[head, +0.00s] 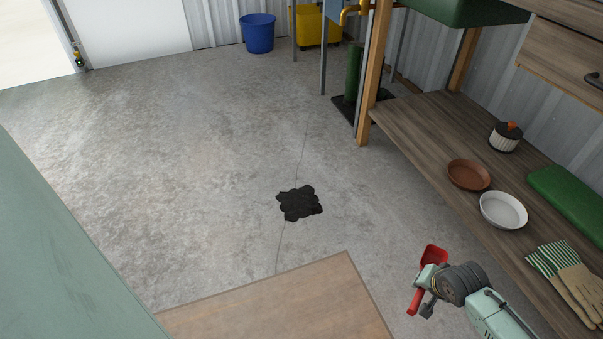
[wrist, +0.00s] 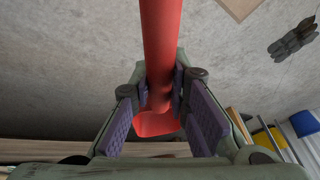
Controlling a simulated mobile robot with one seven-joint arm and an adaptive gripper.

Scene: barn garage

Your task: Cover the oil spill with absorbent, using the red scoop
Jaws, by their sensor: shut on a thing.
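The oil spill (head: 299,203) is a black patch on the concrete floor, its dark surface uncovered. A dark patch that looks like the same spill (wrist: 292,40) shows at upper right in the wrist view. My gripper (head: 428,292) is at lower right in the head view, over the floor beside the bench, apart from the spill. It is shut on the red scoop (head: 433,255). In the wrist view the scoop's red shaft (wrist: 160,45) runs between the purple-padded fingers (wrist: 162,112). Whether the scoop holds anything cannot be told. I see no absorbent that I can identify.
A wooden bench (head: 425,125) at right carries a brown dish (head: 468,175), a white dish (head: 503,210), a filter-like object (head: 506,137) and gloves (head: 565,275). A wood-topped surface (head: 280,305) is in front. Blue (head: 258,33) and yellow (head: 318,25) buckets stand behind. Floor around the spill is clear.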

